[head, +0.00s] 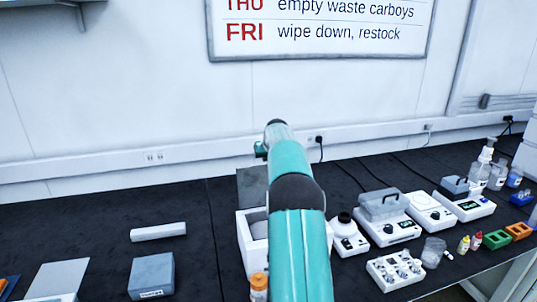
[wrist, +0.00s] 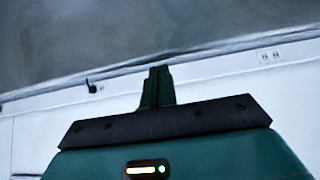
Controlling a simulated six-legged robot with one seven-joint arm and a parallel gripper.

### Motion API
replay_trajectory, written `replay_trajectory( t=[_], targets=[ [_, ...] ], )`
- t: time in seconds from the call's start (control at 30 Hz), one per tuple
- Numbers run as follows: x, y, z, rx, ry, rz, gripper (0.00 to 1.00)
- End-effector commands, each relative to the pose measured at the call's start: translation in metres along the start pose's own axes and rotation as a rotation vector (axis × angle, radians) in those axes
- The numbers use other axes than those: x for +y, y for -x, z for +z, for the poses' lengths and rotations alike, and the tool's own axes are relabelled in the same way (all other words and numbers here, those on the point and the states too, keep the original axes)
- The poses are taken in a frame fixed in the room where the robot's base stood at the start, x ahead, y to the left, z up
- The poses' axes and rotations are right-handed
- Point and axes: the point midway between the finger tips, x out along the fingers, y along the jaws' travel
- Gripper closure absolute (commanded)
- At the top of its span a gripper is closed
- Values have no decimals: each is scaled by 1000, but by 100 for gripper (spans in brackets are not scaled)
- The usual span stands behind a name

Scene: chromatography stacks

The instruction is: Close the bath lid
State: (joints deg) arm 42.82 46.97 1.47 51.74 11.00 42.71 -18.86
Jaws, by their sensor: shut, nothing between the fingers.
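The bath (head: 243,262) is a white open-topped box on the bench, partly hidden behind my teal arm. Its grey lid (head: 250,186) stands raised at the back of the box, and my arm covers its right part. My gripper (wrist: 158,72) shows in the wrist view with its two dark fingers together and nothing between them. A broad grey surface fills the top of the wrist view beyond the fingertips; I cannot tell for sure whether it is the lid. In the head view my arm reaches over the bath toward the wall, and the fingers are hidden.
An orange-capped bottle (head: 259,287) stands in front of the bath. A white device with a round black top (head: 347,235) and a grey-lidded unit (head: 385,205) stand to the right. A white roll (head: 158,232) and a grey box (head: 152,275) lie left, with bare bench between.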

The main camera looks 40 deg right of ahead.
Motion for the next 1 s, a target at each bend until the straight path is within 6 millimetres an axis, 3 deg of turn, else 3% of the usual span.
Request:
replay_trajectory(
  t=[0.13, 0.6, 1.0],
  targets=[
    [0, -17, 1, -1, 0, 0, 100],
    [0, 9, 27, 0, -1, 0, 100],
    [0, 12, 32, -1, -1, 0, 100]
  ],
)
